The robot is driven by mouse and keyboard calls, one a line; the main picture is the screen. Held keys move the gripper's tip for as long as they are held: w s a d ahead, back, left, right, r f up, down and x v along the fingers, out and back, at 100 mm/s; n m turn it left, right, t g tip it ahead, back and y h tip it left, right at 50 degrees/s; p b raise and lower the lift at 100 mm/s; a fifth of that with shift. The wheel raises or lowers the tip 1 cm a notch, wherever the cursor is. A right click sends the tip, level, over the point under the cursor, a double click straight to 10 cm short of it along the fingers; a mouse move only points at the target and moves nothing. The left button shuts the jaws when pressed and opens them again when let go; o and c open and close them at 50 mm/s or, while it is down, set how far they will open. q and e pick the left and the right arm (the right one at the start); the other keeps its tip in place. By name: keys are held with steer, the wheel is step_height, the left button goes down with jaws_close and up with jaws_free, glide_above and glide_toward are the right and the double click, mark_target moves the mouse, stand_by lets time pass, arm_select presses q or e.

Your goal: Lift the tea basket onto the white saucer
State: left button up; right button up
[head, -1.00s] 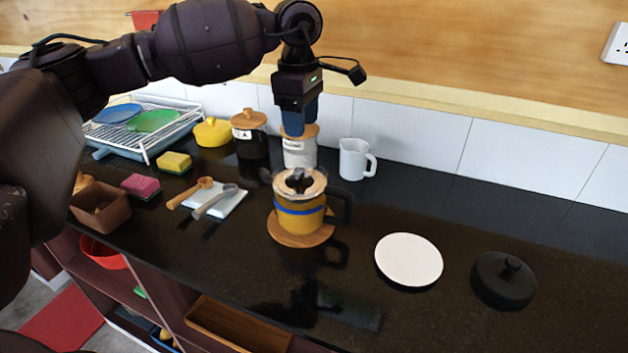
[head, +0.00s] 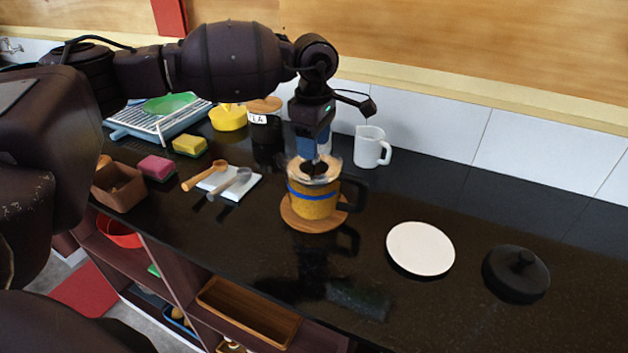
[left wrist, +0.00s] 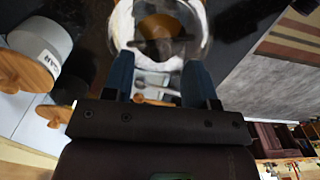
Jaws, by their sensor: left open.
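The tea basket (head: 315,169) sits in the mouth of a clear glass pot holding amber tea, with a blue band (head: 313,193) and a black handle. In the left wrist view the basket (left wrist: 160,27) shows as a brown disc within the round glass rim. The white saucer (head: 420,248) lies flat and empty to the right of the pot. My left gripper (head: 312,150) is open, pointing down just above the pot's mouth. In the left wrist view its two blue fingers (left wrist: 158,75) are apart near the rim. Whether they touch the basket is unclear. My right gripper is out of view.
The pot stands on a round wooden coaster (head: 315,223). A white pitcher (head: 371,148) is close behind on the right. A black lid (head: 516,273) lies right of the saucer. Spoons on a white cloth (head: 228,186) lie to the left. The counter between pot and saucer is clear.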

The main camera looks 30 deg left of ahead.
arm_select(q)
steer(key=shift+f, duration=0.9)
jaws_close()
steer(key=shift+r, duration=0.1)
